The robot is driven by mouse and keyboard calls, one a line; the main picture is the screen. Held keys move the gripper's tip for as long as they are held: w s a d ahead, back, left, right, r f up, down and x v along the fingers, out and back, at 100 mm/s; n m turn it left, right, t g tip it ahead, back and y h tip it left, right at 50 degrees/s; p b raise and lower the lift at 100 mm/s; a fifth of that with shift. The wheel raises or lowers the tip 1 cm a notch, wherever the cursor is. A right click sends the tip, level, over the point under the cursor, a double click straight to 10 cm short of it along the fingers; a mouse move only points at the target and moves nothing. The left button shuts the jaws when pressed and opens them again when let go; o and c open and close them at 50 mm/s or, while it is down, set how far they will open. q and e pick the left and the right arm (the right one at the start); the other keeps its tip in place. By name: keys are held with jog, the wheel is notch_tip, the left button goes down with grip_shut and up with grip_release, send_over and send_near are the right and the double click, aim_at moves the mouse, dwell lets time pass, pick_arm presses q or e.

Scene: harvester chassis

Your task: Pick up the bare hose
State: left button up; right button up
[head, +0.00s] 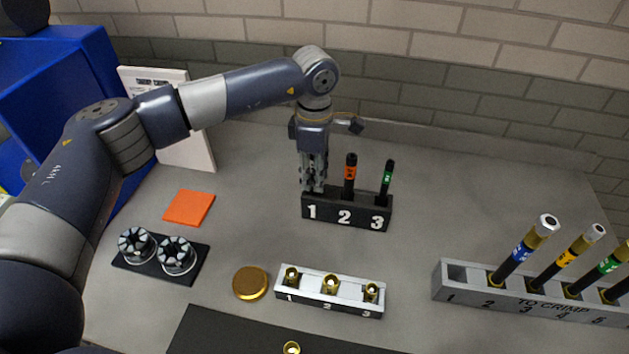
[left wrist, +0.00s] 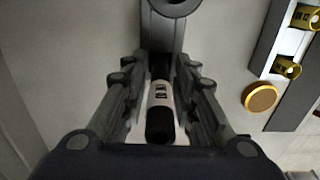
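A black rack (head: 347,222) numbered 1, 2 and 3 stands on the table. An orange-labelled hose (head: 350,178) is upright in slot 2 and a green-labelled hose (head: 387,179) in slot 3. My left gripper (head: 313,184) points down over slot 1, and its fingers hide what is there in the head view. In the left wrist view a black hose with a white label (left wrist: 160,97) lies between the fingers of my left gripper (left wrist: 162,68). My right gripper is not in view.
A grey rack (head: 452,297) at the right holds several hoses with brass ends. A silver block (head: 311,294) with brass fittings stands in front, beside a gold disc (head: 250,283). Two round black-and-silver dies (head: 177,255) and an orange square (head: 189,207) lie at the left.

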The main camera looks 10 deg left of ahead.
pick_arm(q)
grip_shut()
